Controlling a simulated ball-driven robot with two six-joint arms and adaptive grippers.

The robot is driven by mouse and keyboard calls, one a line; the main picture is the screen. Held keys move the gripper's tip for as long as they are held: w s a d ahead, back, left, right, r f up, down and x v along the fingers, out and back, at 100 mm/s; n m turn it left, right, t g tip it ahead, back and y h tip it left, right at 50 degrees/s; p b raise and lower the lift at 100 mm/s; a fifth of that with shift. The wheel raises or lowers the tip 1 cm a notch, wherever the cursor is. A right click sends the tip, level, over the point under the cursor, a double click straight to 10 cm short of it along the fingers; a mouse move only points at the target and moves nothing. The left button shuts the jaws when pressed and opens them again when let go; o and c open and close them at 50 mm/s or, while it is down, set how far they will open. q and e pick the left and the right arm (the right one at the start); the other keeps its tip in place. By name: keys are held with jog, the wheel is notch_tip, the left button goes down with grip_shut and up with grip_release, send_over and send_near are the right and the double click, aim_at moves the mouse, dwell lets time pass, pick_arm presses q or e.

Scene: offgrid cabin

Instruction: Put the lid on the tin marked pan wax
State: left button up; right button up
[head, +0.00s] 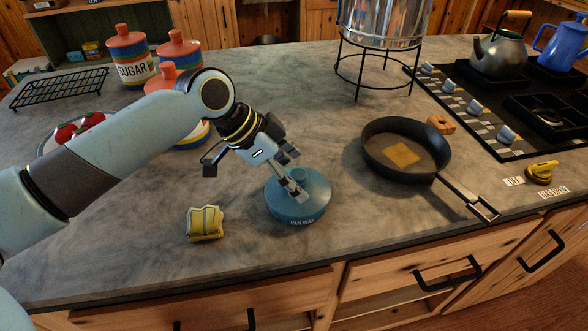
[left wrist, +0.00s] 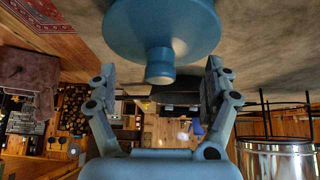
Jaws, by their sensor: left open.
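The blue tin marked PAN WAX (head: 297,219) stands upright near the front of the counter. A blue round lid (head: 315,188) appears to sit on top of it, though I cannot tell whether it is fully seated. In the left wrist view the lid (left wrist: 198,28) is a wide disc with a short knob (left wrist: 160,68). My left gripper (head: 292,188) is just above the lid, and its fingers hide the knob in the head view. In the left wrist view the open fingers stand on either side of the knob, with gaps. My right gripper is not in view.
A black pan (head: 378,160) lies to the right of the tin, its handle toward the front edge. A yellow folded cloth-like thing (head: 205,223) lies to the left. Canisters (head: 130,62) and a wire rack (head: 62,90) are at the back left. A stove (head: 500,95) is at right.

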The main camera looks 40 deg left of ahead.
aim_at(295, 174)
pick_arm(q)
jog(key=shift+p+v, duration=1.95)
jog(key=shift+v, duration=0.2)
jog(key=shift+p+v, duration=0.75)
jog(key=shift+v, duration=0.3)
